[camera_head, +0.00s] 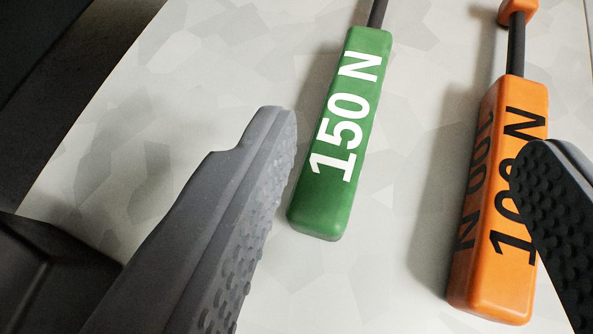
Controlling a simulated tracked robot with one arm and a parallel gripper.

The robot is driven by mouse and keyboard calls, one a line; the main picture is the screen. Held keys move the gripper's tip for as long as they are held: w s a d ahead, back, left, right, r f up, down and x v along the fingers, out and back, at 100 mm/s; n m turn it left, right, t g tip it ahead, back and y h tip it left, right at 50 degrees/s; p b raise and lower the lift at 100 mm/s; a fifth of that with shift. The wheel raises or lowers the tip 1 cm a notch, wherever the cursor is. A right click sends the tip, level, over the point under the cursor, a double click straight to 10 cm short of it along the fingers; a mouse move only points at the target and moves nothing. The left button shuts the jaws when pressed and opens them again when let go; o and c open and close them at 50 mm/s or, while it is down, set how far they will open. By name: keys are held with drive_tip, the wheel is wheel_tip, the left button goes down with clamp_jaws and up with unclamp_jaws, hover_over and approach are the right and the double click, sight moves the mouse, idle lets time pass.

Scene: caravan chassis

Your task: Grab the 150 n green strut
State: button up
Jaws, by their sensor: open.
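The green strut (322,200) has a block marked "150 N" in white and lies tilted on the pale surface in the upper middle. Its dark rod leaves the top of the block and runs out of view. My gripper (405,145) is open, with a grey studded finger on the left and a dark studded finger at the right edge. In the picture the green block sits between the two fingers, nearer the left one. I see no contact with it. The gap in height between fingers and block is hard to tell.
The pale patterned surface (400,200) is bare between the struts. A dark area fills the left side.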

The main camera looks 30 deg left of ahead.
drive_tip(key=shift+a+f, duration=0.3)
drive_tip(key=shift+f, duration=0.4)
drive_tip(key=b, duration=0.1)
approach(366, 52)
drive_tip(key=x, duration=0.3)
drive_tip(key=shift+w+d+f, duration=0.15)
drive_tip(key=shift+d+f, duration=0.05)
drive_tip(key=shift+f, duration=0.1)
drive_tip(key=shift+w+a+f+b, duration=0.15)
drive_tip(key=shift+w+b, duration=0.25)
drive_tip(key=shift+w, duration=0.2)
drive_tip(key=b+x, duration=0.1)
drive_tip(key=x, duration=0.2)
drive_tip(key=shift+w+a+f, duration=0.1)
drive_tip(key=shift+a+f, duration=0.05)
drive_tip(key=shift+a, duration=0.05)
drive_tip(key=shift+w+a+f, duration=0.1)
drive_tip(key=shift+w+f, duration=0.05)
drive_tip(key=shift+w, duration=0.35)
drive_tip(key=c, duration=1.3)
